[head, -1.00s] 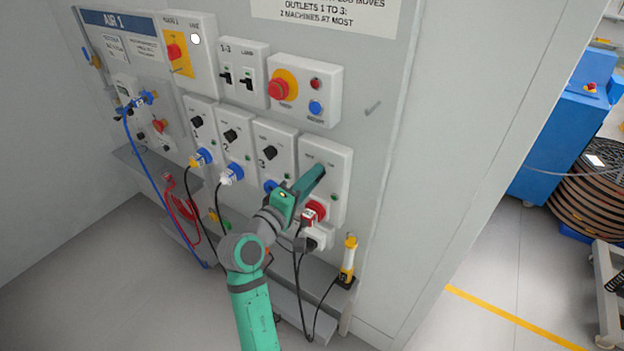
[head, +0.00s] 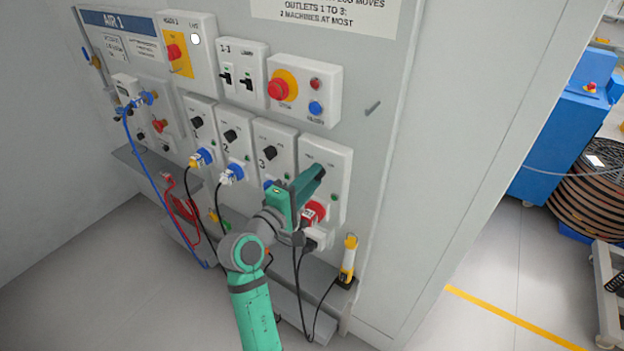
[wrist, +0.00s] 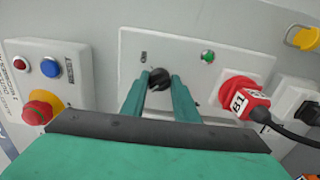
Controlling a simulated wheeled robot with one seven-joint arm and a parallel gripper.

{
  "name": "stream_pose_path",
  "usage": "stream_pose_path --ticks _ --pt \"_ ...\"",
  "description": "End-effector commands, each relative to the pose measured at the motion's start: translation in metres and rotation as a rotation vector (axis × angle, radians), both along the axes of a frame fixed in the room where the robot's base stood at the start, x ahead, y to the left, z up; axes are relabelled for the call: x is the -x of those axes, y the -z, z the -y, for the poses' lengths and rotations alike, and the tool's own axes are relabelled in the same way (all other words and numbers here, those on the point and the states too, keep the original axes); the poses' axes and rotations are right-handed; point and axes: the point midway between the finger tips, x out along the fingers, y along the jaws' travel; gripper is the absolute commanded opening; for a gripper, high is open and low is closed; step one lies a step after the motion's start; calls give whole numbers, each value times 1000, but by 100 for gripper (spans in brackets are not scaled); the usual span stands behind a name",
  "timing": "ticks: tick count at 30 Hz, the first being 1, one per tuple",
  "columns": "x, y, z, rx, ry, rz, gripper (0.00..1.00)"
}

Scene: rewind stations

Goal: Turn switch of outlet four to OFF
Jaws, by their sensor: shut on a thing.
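Outlet four is the rightmost grey box (head: 342,170) in the head view. Its red socket with a red plug (head: 314,212) sits low on the box; the plug also shows in the wrist view (wrist: 247,99). The switch is a black round knob (wrist: 159,77), seen between my fingertips in the wrist view; my gripper hides it in the head view. My gripper (wrist: 160,82) is shut on the knob, with a green finger on each side. The knob's exact pointing direction is hard to read. A green lamp (wrist: 208,57) is on the outlet's face.
Outlets one to three, with black knobs such as outlet three's (head: 269,153), stand to the left. A red stop button (head: 279,89) is above. A yellow hand lamp (head: 349,257) stands on the shelf at the lower right. Black cables hang below the outlets.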

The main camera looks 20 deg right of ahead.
Motion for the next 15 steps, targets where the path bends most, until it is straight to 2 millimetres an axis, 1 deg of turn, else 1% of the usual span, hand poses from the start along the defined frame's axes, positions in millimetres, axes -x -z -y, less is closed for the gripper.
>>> stream_pose_path --ticks 1,2,3,11,15 --pt "0 1 0 0 1 -3 30" --pt "0 1 0 0 1 -3 37" --pt "0 1 0 0 1 -3 46" --pt "0 0 0 -1 0 -1 46" --pt "3 1 -5 1 -1 -1 46"
